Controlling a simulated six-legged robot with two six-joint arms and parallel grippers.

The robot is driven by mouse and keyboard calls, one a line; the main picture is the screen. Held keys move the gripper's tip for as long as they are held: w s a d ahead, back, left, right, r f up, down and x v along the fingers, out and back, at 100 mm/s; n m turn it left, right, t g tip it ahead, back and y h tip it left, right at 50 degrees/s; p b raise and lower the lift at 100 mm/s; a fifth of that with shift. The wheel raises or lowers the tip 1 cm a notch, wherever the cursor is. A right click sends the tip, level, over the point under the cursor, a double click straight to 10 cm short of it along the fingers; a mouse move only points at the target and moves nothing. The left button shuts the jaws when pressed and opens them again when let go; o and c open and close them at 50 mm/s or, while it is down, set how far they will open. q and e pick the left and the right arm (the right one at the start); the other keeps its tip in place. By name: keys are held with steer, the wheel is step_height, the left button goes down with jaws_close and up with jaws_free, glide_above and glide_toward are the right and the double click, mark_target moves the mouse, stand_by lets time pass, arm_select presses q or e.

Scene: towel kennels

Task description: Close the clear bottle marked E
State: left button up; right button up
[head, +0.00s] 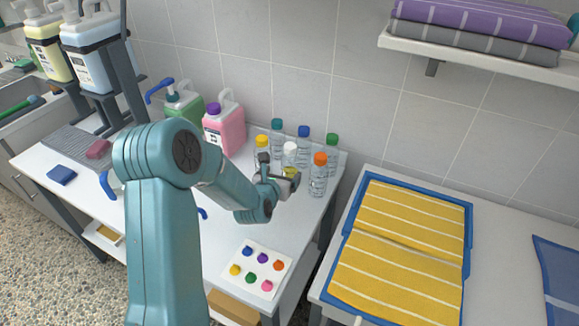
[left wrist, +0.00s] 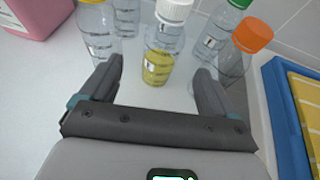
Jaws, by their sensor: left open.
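Several clear bottles with coloured caps stand in a group on the white counter; letters on their labels are too small to read, so I cannot tell which is E. A white-capped bottle (head: 290,153) with yellow in its lower part shows between my fingers in the left wrist view (left wrist: 163,42). Around it stand a yellow-capped bottle (head: 262,147), an orange-capped bottle (head: 318,178), a green-capped bottle (head: 331,152), a blue-capped bottle (head: 303,146) and a teal-capped bottle (head: 276,138). My left gripper (head: 285,181) is open and empty, just in front of the white-capped bottle.
A pink jug (head: 226,126) and a green pump jug (head: 185,108) stand left of the bottles. A white card with coloured round pieces (head: 256,262) lies at the counter's front. A blue tray (head: 467,222) with yellow striped towels lies on the right, past a gap.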

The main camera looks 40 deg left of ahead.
mark_target(287, 170)
arm_select(q)
steer(key=x, duration=0.3)
steer(key=shift+w+d, duration=0.1)
steer(key=shift+d, duration=0.05)
steer(key=shift+w+f, duration=0.1)
steer(key=shift+w, duration=0.15)
steer(key=shift+a, duration=0.25)
steer(key=shift+w, duration=0.1)
steer(key=shift+w+f+p, duration=0.15)
steer(key=shift+w+p, duration=0.05)
steer(key=shift+p, duration=0.15)
steer(key=p+x, duration=0.1)
steer(key=x, duration=0.2)
steer(key=shift+w+a+f, duration=0.2)
steer(key=shift+w+f, duration=0.05)
steer(key=shift+f, duration=0.05)
steer(key=shift+w+a+f, duration=0.15)
steer(key=shift+w+f, duration=0.05)
steer(key=shift+w, duration=0.2)
steer(key=shift+s, duration=0.1)
